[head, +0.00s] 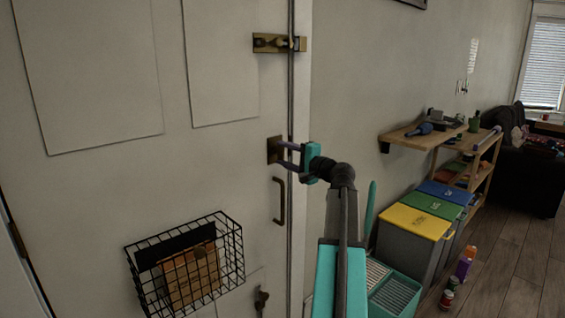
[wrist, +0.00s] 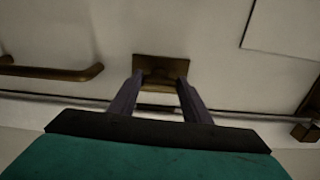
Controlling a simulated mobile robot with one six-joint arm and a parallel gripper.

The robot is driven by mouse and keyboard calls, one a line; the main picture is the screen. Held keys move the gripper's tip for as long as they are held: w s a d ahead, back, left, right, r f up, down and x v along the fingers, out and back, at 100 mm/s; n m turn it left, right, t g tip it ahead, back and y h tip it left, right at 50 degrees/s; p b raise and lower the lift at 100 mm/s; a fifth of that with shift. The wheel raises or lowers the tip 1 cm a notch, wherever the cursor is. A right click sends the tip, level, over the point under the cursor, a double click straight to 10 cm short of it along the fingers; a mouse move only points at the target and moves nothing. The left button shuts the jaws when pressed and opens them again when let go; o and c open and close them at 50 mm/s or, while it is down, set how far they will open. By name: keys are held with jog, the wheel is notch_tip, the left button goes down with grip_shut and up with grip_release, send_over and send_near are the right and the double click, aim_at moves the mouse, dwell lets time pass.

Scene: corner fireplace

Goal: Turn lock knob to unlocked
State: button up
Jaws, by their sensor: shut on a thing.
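The white door fills the left of the head view. The brass lock plate (head: 272,150) sits near its right edge, above the dark pull handle (head: 281,200). My gripper (head: 283,155) reaches the plate from the right. In the wrist view the square brass plate (wrist: 161,62) is straight ahead, and my gripper (wrist: 160,85) has its two fingers at the plate's left and right sides. It is shut on the lock knob (wrist: 159,84), which shows only as a dim brass shape between the fingers. The knob's exact angle cannot be told.
A brass slide bolt (head: 280,43) is above the lock. A black wire basket (head: 228,262) hangs on the door at lower left, and a key lock (head: 262,298) is below the handle. Bins with yellow (head: 416,221), green and blue lids and a wooden shelf (head: 420,137) stand right.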

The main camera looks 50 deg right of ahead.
jog(key=shift+n, duration=0.4)
jog(key=o, duration=1)
jog(key=shift+o, duration=0.2)
jog(key=shift+s, duration=0.15)
jog(key=s+a, duration=0.1)
jog(key=s, duration=1.2)
jog(key=shift+s+b, duration=0.25)
jog(key=shift+b, duration=0.15)
